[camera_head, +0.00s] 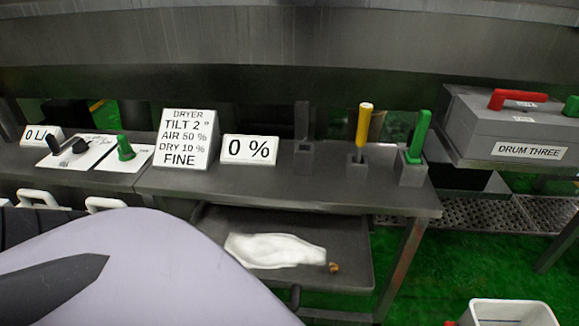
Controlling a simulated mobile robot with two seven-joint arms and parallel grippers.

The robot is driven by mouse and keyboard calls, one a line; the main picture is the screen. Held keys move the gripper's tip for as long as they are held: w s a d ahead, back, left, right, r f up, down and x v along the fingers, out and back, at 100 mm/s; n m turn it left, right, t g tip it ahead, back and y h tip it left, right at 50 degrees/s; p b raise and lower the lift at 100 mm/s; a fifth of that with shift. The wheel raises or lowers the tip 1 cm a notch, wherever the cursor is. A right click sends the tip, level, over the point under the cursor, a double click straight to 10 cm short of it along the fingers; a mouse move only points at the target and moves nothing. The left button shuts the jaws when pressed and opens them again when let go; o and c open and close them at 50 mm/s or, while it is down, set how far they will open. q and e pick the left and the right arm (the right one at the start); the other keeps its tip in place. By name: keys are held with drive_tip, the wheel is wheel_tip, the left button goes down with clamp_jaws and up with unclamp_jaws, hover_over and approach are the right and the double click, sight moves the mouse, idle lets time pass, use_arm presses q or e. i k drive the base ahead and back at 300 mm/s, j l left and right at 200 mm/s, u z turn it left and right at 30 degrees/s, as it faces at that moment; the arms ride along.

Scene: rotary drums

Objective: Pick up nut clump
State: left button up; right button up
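A small brown lump (334,267), which looks like the nut clump, lies on a dark grey tray (350,238) below the table top. It sits just right of a flat white patch (275,250), which may be powder or cloth; I cannot tell which. A large pale, rounded part with a dark pointed marking fills the lower left; it appears to be part of my own arm. It covers the area left of the tray. Neither gripper's fingers show in the head view.
The metal table (300,196) overhangs the tray's back. On it stand a dryer sign (185,140), a "0 %" sign (249,149), a yellow-handled lever (363,125) and a green-handled lever (419,135). A white bin (510,312) stands at lower right on green floor.

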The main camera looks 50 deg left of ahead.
sight(334, 267)
drive_tip(key=j+u, duration=0.1)
drive_tip(key=u, duration=0.9)
